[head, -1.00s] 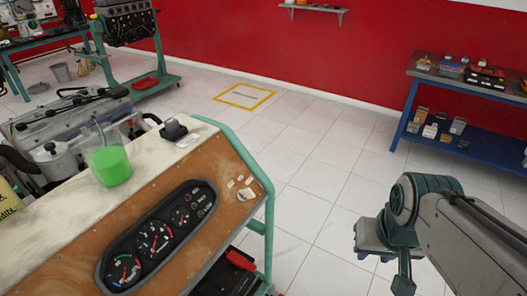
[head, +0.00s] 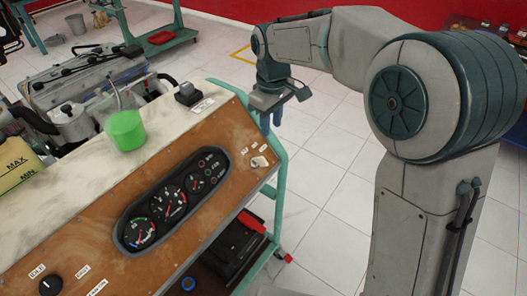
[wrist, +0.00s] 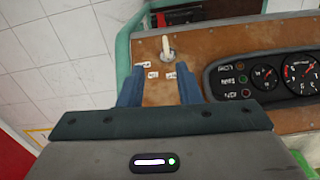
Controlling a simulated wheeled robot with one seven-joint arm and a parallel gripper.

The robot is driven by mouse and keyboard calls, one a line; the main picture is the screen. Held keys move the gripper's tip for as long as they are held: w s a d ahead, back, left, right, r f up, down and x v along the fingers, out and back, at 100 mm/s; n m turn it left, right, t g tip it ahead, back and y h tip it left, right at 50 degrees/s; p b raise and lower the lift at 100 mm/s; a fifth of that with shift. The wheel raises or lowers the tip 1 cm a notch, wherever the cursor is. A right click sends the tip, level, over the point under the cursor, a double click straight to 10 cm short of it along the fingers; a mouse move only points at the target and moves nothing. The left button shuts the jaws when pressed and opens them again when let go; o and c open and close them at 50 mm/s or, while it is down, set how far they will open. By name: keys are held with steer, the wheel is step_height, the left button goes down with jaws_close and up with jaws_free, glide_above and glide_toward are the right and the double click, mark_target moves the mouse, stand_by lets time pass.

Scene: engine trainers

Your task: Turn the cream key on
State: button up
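The cream key (head: 259,162) sits at the right end of the brown wooden panel (head: 100,210), with small white labels beside it. In the wrist view the key (wrist: 168,47) stands out from the panel, beyond and between my two blue fingers. My gripper (head: 271,117) is beside the panel's right edge, above and behind the key in the head view. In the wrist view my gripper (wrist: 159,82) is open, with the fingers apart and nothing between them. It does not touch the key.
A gauge cluster (head: 170,202) is set in the panel next to the key. A green rail (head: 280,190) runs along the panel's right side. A cup of green liquid (head: 125,130) and a black switch box (head: 187,93) are on the top. A dark knob (head: 50,284) is at lower left.

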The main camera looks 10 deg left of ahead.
mark_target(262, 157)
steer(key=shift+n, duration=0.4)
steer(key=f, duration=0.4)
steer(key=a+f+p, duration=0.1)
steer(key=f, duration=0.4)
steer(key=a+f, duration=0.1)
steer(key=f, duration=0.4)
steer(key=shift+w+a+f, duration=0.2)
steer(key=shift+f, duration=0.05)
jaws_close()
